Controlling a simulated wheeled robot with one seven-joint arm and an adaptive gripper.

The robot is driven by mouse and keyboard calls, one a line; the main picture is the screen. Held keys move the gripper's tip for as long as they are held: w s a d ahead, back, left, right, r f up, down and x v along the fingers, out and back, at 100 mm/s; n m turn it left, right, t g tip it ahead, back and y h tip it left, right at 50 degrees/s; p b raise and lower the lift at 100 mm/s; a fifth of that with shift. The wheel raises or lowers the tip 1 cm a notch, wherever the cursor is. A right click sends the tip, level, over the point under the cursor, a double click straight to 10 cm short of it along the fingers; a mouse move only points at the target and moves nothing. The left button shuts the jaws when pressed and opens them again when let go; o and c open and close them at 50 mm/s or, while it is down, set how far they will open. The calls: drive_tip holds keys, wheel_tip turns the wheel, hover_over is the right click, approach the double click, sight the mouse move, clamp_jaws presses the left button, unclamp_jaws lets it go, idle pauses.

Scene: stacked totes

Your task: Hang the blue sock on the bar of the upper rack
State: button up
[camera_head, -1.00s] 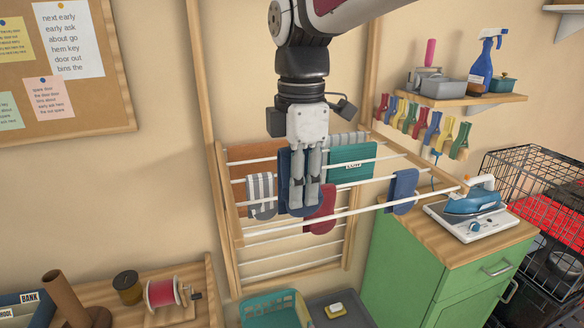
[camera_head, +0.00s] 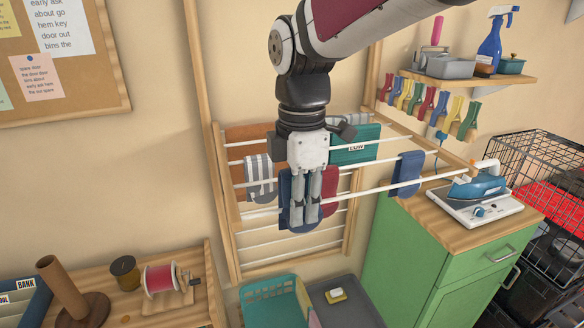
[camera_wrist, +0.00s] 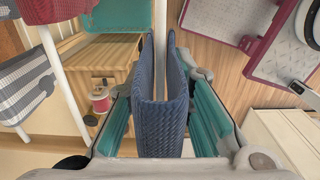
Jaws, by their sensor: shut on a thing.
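My gripper (camera_head: 305,222) is shut on the blue sock (camera_head: 285,190) and points down at the front of the rack (camera_head: 220,200). In the wrist view the sock (camera_wrist: 150,100) shows as two upright blue layers between the teal finger pads. A white bar (camera_wrist: 162,18) runs in between these layers, so the sock appears to straddle it. The front bar (camera_head: 350,193) of the rack passes at the fingers in the head view. The fingers hide part of the sock, and I cannot tell whether it rests on the bar.
A grey striped sock (camera_head: 260,172), a red sock (camera_head: 329,190) and another blue sock (camera_head: 407,174) hang on the rack. A teal cloth (camera_head: 350,154) hangs behind. A green cabinet (camera_head: 425,250) with an iron (camera_head: 478,186) stands at right.

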sight(300, 230)
drive_tip(key=shift+f+b, duration=0.95)
drive_tip(key=shift+f, duration=2.05)
drive_tip(key=o, duration=1)
drive_tip(key=shift+r, duration=0.1)
